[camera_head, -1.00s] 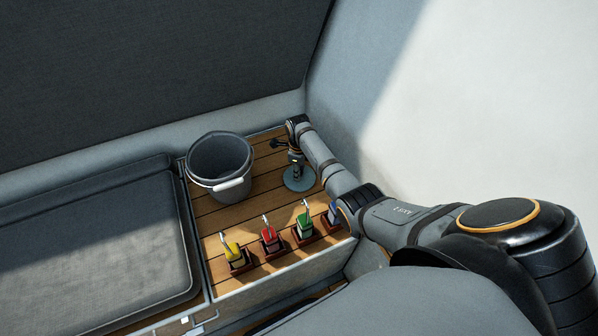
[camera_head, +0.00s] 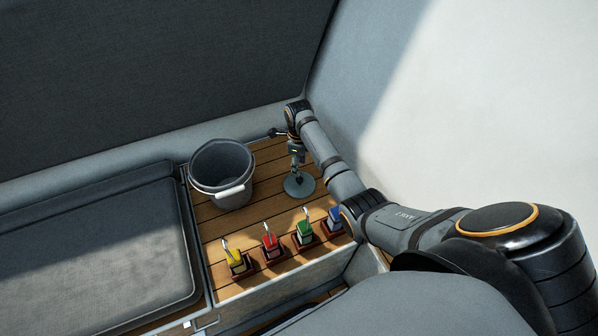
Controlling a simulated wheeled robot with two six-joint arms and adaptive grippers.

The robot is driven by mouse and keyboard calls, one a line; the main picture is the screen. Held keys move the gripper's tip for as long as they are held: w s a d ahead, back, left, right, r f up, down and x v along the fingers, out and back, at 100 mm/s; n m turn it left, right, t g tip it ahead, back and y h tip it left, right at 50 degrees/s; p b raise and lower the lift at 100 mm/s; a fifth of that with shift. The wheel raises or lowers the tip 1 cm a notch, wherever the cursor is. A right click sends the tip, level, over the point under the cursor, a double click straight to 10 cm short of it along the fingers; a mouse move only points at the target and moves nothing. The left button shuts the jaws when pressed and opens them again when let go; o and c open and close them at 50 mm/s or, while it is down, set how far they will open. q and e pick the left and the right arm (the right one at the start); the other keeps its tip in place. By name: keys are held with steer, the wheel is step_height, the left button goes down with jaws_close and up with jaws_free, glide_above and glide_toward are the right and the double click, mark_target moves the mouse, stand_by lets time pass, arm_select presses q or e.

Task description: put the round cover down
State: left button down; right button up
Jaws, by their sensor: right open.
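The round cover (camera_head: 300,188) is a flat grey-blue disc near the back right of the slatted wooden surface. It appears to lie flat on the slats. My right gripper (camera_head: 297,172) points down just above the middle of the cover. It is open; the small gap between its fingertips and the cover is hard to make out. My left gripper is not in view.
A grey bucket (camera_head: 221,172) with a white handle grip stands left of the cover. Yellow (camera_head: 234,257), red (camera_head: 269,241), green (camera_head: 304,229) and blue (camera_head: 335,215) levers line the front edge. A grey cushion (camera_head: 95,250) lies to the left. Bare slats (camera_head: 254,207) show between bucket and levers.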

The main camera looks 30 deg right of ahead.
steer(key=shift+r, duration=1.85)
